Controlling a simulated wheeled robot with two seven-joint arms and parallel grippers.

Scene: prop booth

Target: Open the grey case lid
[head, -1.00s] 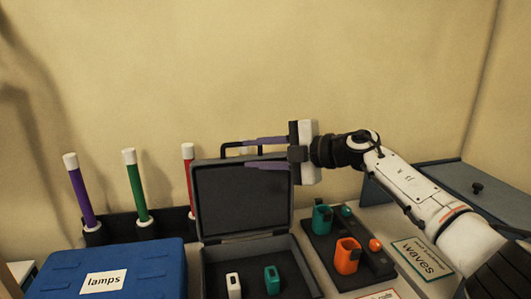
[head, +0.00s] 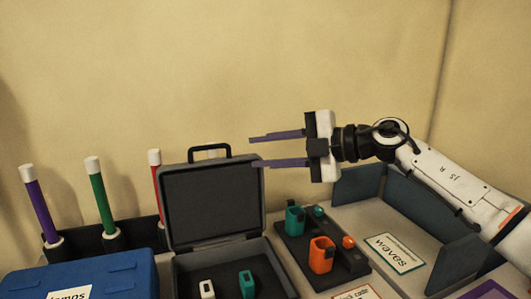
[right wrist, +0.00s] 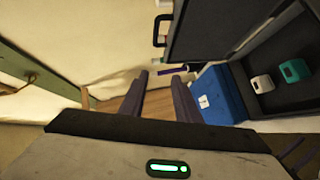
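The grey case (head: 178,262) stands open in the head view, its lid (head: 212,204) upright at the back and its black handle (head: 209,150) on the lid's top edge. A white piece (head: 207,289) and a teal piece (head: 247,283) are inside it. My right gripper (head: 252,151) is open and empty, its purple fingers pointing left near the lid's upper right corner. In the right wrist view, the fingers (right wrist: 160,78) are apart with nothing between them, and the dark lid (right wrist: 205,30) is to their right.
A blue box (head: 95,272) labelled lamps is left of the case. Purple, green and red tubes (head: 97,190) stand in a dark rack behind it. A dark tray (head: 335,262) with teal and orange holders is right of the case.

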